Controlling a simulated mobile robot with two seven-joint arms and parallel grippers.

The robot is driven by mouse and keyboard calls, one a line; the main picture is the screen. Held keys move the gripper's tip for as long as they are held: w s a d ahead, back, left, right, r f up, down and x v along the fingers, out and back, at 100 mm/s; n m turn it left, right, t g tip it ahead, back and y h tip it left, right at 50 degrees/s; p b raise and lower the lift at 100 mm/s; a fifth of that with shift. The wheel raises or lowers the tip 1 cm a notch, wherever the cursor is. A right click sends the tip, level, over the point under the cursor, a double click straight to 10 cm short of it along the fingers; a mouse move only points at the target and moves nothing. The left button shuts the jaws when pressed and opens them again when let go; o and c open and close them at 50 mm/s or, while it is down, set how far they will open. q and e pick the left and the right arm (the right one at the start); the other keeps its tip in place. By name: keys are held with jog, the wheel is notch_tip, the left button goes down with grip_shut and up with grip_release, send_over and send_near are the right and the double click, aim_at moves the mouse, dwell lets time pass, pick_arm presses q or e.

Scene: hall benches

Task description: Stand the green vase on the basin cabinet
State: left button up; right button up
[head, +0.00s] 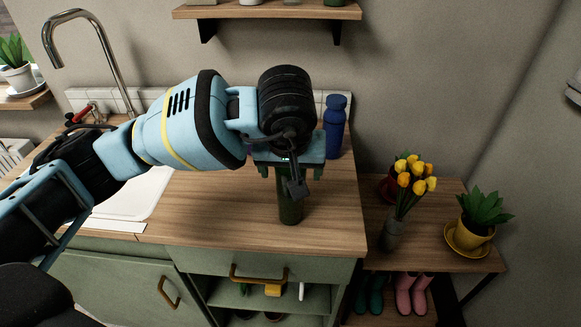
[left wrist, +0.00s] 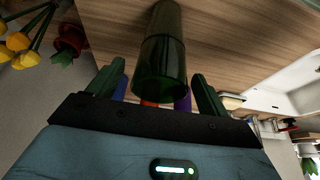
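The green vase (head: 290,208) is a dark green cylinder on the wooden top of the basin cabinet (head: 220,220), near the front edge. It appears upright. My left gripper (head: 290,172) is above the vase, pointing down, and hides its upper part in the head view. In the left wrist view the vase (left wrist: 162,62) lies between the two spread fingers of my left gripper (left wrist: 158,88), with a gap on each side. The gripper is open. My right gripper is in neither view.
A blue bottle (head: 335,128) stands behind the gripper to the right. The white sink (head: 145,195) and tap (head: 105,50) are to the left. A lower bench (head: 430,255) at the right holds yellow tulips (head: 412,180) and a potted plant (head: 483,210). A wall shelf (head: 270,12) is above.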

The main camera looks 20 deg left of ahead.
pick_arm(q)
jog(key=v, duration=1.2)
jog(key=shift+p, duration=0.4)
jog(key=shift+s+d, duration=0.1)
